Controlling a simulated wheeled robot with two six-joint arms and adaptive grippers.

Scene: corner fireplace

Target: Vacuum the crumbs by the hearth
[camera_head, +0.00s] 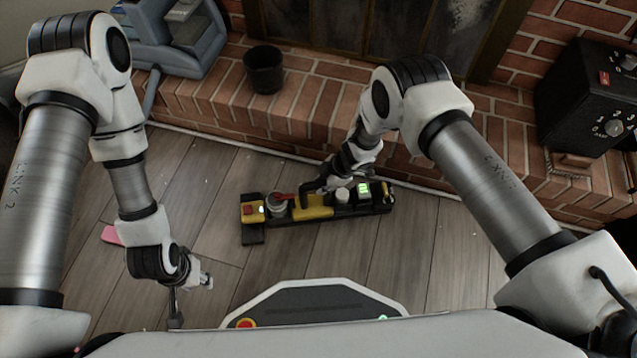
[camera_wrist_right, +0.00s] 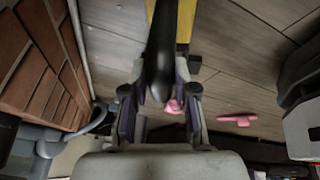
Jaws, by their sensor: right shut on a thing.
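A long black-and-yellow device (camera_head: 312,206) with a red button and a green display lies on the wood floor in front of the hearth. My right gripper (camera_head: 312,187) is shut on its black handle, and the black handle (camera_wrist_right: 160,55) also shows between the fingers (camera_wrist_right: 160,100) in the right wrist view. My left gripper (camera_head: 192,300) is low over the floor at the left, its fingers apart and nothing seen between them. Tiny pale specks dot the floor left of the device; they are too small to tell clearly as crumbs.
The brick hearth (camera_head: 310,105) runs behind the device. On it stand a dark bucket (camera_head: 263,70), a grey-blue machine with a hose (camera_head: 180,38) and a black box with dials (camera_head: 590,100). A pink thing (camera_head: 111,235) lies at the left. Floor between is clear.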

